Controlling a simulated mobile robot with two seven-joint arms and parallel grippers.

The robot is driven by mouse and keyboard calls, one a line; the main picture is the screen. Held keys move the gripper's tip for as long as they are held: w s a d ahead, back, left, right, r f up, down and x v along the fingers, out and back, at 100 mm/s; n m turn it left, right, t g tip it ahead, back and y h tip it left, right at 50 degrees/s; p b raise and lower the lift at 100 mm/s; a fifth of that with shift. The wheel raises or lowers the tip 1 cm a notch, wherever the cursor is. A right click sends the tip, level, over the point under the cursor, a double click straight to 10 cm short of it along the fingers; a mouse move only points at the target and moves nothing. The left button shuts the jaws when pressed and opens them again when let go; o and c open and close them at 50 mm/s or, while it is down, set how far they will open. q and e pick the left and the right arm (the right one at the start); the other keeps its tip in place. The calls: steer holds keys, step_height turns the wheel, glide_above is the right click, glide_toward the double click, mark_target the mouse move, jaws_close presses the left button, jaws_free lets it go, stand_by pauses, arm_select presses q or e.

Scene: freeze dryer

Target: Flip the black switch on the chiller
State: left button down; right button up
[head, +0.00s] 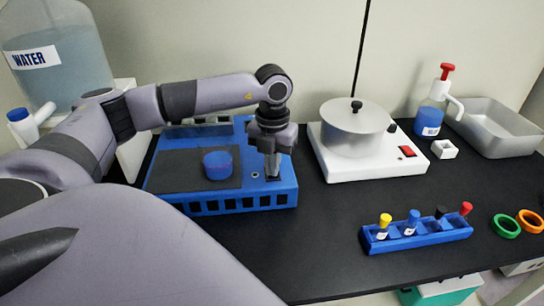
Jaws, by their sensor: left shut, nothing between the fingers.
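The blue box-shaped unit (286,190), which appears to be the chiller, stands on the black bench, left of centre. It has a dark top panel with a round blue piece (219,165) on it and a row of dark openings along its front. My left gripper (272,176) points down over the right part of its top, fingers shut and empty. The fingertips are at or just above the surface; I cannot tell whether they touch. A small dark spot beside the fingertips may be the black switch, but the gripper partly covers this area. My right gripper is not in view.
A white hot plate with a red switch (407,151) carries a metal pot (356,128) to the right. A blue rack (416,236) of several coloured-cap vials stands at the front. A spray bottle (433,108), metal tray (490,122) and water container (75,60) stand farther back.

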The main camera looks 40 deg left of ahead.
arm_select(q)
steer(key=shift+f, duration=0.3)
steer(key=shift+r, duration=0.1)
steer(key=shift+r+p, duration=2.6)
steer(key=shift+r, duration=0.9)
steer(key=shift+f, duration=0.1)
